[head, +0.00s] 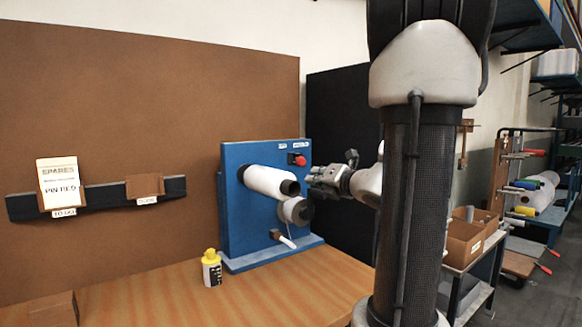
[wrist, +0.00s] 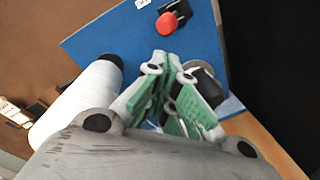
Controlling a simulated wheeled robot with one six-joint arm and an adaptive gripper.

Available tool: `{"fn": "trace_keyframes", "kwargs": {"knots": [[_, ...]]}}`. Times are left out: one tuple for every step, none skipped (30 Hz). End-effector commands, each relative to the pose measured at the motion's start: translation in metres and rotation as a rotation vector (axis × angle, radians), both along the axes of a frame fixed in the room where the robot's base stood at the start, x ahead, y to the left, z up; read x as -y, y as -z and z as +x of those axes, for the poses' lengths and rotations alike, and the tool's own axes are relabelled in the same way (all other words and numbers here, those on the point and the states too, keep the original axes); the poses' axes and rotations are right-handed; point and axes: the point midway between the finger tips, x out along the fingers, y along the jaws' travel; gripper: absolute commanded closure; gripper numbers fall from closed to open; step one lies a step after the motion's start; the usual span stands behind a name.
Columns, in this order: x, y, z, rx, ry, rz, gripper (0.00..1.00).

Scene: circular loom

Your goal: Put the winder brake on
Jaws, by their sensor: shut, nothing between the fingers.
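The winder is a blue upright panel (head: 240,185) on a blue base, standing on the wooden bench. A red knob (head: 297,160) sits at its upper right under small labels too small to read; the red knob also shows in the wrist view (wrist: 167,23). A small white-ended lever (head: 285,240) sticks out low on the panel. I cannot tell from the labels which part is the brake. My gripper (head: 314,180) is at the panel's right side, near the rolls and below the red knob. In the wrist view my gripper (wrist: 168,62) is shut and empty, its green-padded fingers apart from the knob.
A large white roll (head: 265,180) and a smaller roll with a dark end (head: 294,210) project from the panel close to my gripper. A yellow-capped bottle (head: 211,268) stands on the bench (head: 170,305). A brown board (head: 150,110) rises behind. The bench front is mostly clear.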

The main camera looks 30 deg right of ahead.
Motion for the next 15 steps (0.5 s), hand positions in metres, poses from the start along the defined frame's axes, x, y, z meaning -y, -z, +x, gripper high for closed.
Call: {"fn": "trace_keyframes", "kwargs": {"knots": [[-0.005,-0.005,0.002,0.003,0.008,0.097,1.00],[-0.006,-0.008,0.002,0.003,0.017,0.163,1.00],[-0.009,-0.011,0.003,0.004,0.025,0.247,1.00],[-0.010,-0.012,0.004,0.005,0.032,0.306,1.00],[-0.012,-0.014,0.005,0.006,0.037,0.358,1.00],[-0.014,-0.017,0.005,0.008,0.044,0.423,1.00],[-0.015,-0.018,0.005,0.009,0.049,0.466,1.00],[-0.015,-0.019,0.006,0.009,0.054,0.503,1.00],[-0.017,-0.021,0.006,0.011,0.058,0.546,1.00],[-0.017,-0.022,0.006,0.012,0.061,0.573,1.00],[-0.018,-0.022,0.006,0.013,0.063,0.595,1.00],[-0.019,-0.023,0.007,0.013,0.065,0.617,1.00],[-0.019,-0.024,0.007,0.014,0.066,0.629,1.00],[-0.019,-0.024,0.007,0.014,0.067,0.638,1.00],[-0.019,-0.024,0.007,0.015,0.068,0.645,1.00]]}}
